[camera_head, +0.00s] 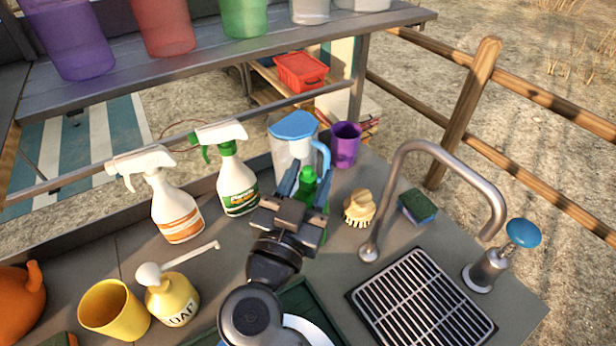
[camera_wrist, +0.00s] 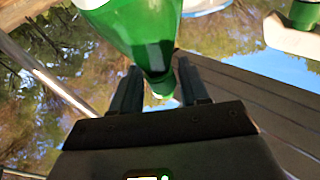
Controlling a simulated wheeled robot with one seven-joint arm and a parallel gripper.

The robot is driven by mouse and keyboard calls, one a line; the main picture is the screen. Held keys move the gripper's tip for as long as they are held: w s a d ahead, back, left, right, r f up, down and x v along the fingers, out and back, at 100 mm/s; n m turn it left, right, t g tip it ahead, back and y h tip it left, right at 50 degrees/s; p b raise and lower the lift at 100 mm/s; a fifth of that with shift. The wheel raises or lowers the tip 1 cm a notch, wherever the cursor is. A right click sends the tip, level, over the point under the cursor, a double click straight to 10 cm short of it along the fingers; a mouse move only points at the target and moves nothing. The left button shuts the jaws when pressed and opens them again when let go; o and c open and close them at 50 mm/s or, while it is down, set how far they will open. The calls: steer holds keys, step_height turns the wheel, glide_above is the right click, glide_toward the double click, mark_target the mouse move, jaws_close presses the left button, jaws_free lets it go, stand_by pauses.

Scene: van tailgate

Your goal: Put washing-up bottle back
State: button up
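The green washing-up bottle (camera_head: 307,183) stands on the grey counter in the middle of the head view, mostly hidden behind my gripper. My gripper (camera_head: 303,186) is at its upper part, one finger on each side. In the wrist view the translucent green bottle (camera_wrist: 150,35) comes down from the top edge, and its narrow end lies between the fingers of my gripper (camera_wrist: 158,88). The fingers are apart, with small gaps visible beside the narrow end. I see no firm contact.
Two spray bottles (camera_head: 238,185) (camera_head: 177,212) stand to the left, and a blue-lidded jug (camera_head: 292,152) and purple cup (camera_head: 345,147) behind. A brush (camera_head: 359,208), sponge (camera_head: 417,207) and curved tap (camera_head: 497,190) are right. A yellow soap dispenser (camera_head: 172,298) stands front left.

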steer(key=shift+o, duration=0.9)
steer(key=shift+r, duration=0.15)
steer(key=b+v, duration=0.1)
steer(key=v, duration=1.1)
steer(key=shift+s+d, duration=0.1)
stand_by(0.4)
